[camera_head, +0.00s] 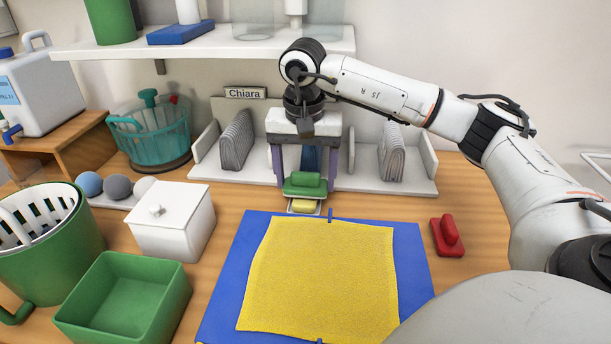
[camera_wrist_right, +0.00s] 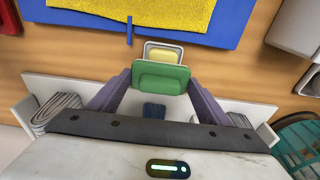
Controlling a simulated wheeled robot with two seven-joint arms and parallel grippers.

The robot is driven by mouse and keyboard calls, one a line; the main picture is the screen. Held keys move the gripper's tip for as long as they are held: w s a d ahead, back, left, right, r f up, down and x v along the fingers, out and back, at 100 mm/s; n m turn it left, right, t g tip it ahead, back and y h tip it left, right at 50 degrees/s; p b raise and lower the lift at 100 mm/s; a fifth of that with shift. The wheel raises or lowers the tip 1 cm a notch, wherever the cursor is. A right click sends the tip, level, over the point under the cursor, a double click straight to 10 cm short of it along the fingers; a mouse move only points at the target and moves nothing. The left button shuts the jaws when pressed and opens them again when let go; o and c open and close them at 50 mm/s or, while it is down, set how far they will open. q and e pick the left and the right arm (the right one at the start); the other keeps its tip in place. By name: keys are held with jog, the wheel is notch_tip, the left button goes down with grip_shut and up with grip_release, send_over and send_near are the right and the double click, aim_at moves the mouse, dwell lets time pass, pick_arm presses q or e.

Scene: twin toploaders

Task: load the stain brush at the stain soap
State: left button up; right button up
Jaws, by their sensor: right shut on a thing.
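A green block-shaped brush (camera_head: 304,183) with a raised handle is held between the purple fingers of my right gripper (camera_head: 304,177). In the wrist view the green brush (camera_wrist_right: 160,77) sits between the fingertips, its bristles hidden. A yellow soap (camera_head: 304,206) in a small pale dish lies just in front of and below the brush. The soap also shows past the brush in the wrist view (camera_wrist_right: 164,53). I cannot tell whether brush and soap touch. A red brush (camera_head: 447,236) lies on the table at the right. My left gripper is out of view.
A yellow cloth (camera_head: 320,275) lies on a blue mat (camera_head: 228,268) in front. A white rack (camera_head: 370,182) with folded grey items stands behind. A white lidded box (camera_head: 172,225), green bin (camera_head: 125,300) and teal basket (camera_head: 150,140) crowd the left.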

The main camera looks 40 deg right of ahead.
aim_at(305, 172)
jog(key=shift+f+b, duration=0.3)
jog(key=shift+f, duration=0.2)
dwell(0.3)
jog(key=shift+f, duration=0.1)
dwell(1.3)
notch_tip(305, 172, up, 2)
jog(key=shift+p, duration=1.05)
jog(key=shift+r+p, duration=0.6)
jog(key=shift+r, duration=0.45)
jog(key=shift+r+p, duration=1.55)
jog(key=shift+a, duration=0.1)
